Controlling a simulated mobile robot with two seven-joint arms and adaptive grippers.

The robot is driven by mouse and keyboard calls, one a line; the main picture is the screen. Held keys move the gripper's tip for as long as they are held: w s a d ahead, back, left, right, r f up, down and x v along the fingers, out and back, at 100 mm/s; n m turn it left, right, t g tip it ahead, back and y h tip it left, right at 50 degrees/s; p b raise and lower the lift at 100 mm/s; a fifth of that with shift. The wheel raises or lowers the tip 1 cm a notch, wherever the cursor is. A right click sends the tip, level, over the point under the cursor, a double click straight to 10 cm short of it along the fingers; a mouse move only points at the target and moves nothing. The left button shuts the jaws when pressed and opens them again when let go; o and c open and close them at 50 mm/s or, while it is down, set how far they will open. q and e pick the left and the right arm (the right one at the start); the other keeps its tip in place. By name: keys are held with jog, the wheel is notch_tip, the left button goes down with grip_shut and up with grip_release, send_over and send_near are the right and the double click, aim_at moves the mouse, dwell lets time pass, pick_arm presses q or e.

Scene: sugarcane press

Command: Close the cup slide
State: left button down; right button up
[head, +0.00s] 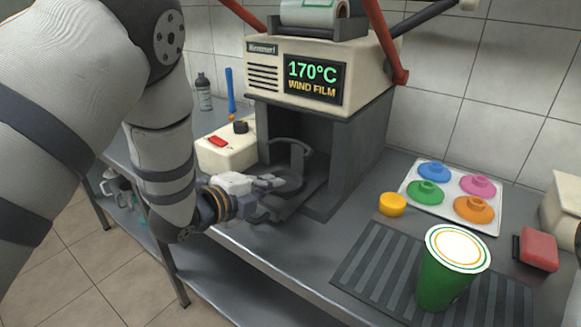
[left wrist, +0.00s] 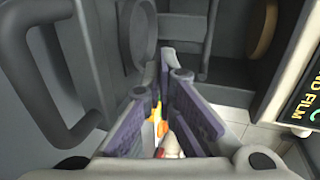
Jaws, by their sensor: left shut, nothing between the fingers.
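The cup slide (head: 302,160) is a dark grey part with a curved upright holder, in the open lower bay of the cream sealing machine (head: 369,75). It appears pulled out toward the bay's front; how far is hard to tell. No cup shows in it. My left gripper (head: 279,183) is in front of the bay at the slide, shut and empty, covering part of its front. In the left wrist view, the shut fingers (left wrist: 168,78) stand beside a dark loop handle (left wrist: 68,95) at the left, apart from it. My right gripper is not in view.
A green cup with a white lid (head: 447,280) stands on a ribbed mat (head: 372,262) at right. A tray (head: 487,228) of coloured lids, a yellow piece (head: 392,204) and a red block (head: 538,250) are nearby. A cream box (head: 225,152) stands left of the bay.

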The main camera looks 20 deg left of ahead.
pick_arm(q)
send_near(312, 174)
jog(key=w, duration=0.3)
jog(key=shift+w+d+r+b, duration=0.1)
jog(key=shift+w+r+b, duration=0.2)
jog(key=shift+b, duration=0.1)
jog(key=shift+w+r, duration=0.1)
jog(key=shift+w, duration=0.1)
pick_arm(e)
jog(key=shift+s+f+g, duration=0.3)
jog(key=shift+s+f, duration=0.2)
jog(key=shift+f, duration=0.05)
